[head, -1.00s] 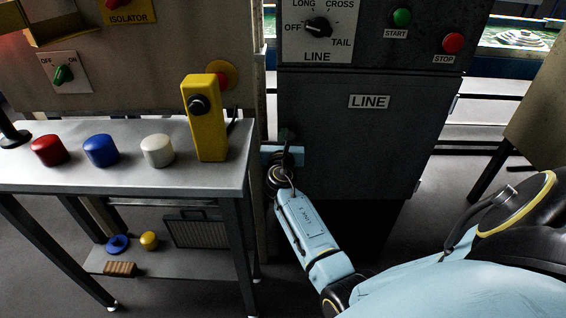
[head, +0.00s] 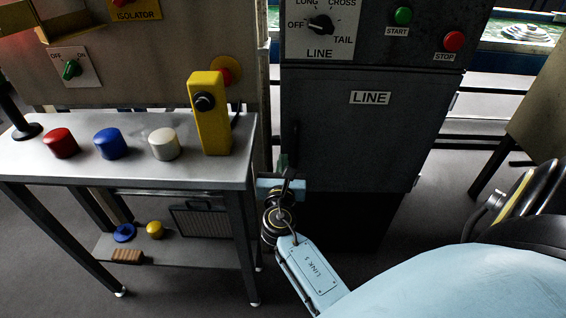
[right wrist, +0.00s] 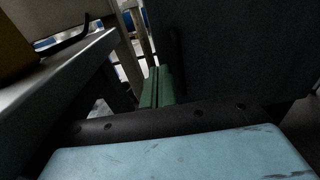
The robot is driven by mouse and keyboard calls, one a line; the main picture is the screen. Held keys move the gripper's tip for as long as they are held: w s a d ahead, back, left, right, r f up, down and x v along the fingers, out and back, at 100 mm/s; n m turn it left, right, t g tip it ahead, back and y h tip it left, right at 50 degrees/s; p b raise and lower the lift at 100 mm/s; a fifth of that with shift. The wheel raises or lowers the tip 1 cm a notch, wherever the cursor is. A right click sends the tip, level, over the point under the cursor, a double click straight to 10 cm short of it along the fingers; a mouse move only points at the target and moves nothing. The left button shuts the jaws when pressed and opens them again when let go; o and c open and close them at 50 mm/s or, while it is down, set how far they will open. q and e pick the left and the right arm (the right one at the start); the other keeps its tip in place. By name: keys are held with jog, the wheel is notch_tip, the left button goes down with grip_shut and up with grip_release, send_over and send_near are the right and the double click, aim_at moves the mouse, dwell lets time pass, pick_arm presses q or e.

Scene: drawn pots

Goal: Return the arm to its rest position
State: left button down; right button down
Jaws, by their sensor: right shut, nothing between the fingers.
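My right arm (head: 318,272) comes in from the lower right in the head view. Its right gripper (head: 283,160) points away from me, beside the right end of the bench and in front of the grey LINE cabinet. In the right wrist view the green fingers (right wrist: 157,88) lie together with nothing between them. The gripper is shut, empty and apart from the bench and cabinet as far as I can tell. My left gripper is not in view.
A metal bench (head: 215,172) carries a red knob (head: 61,143), a blue knob (head: 110,143), a white knob (head: 163,144) and a yellow box (head: 210,120). The LINE cabinet (head: 350,135) stands behind the gripper. Open floor (head: 440,190) lies right of the cabinet.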

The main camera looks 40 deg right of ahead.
jog(key=shift+f, duration=0.1)
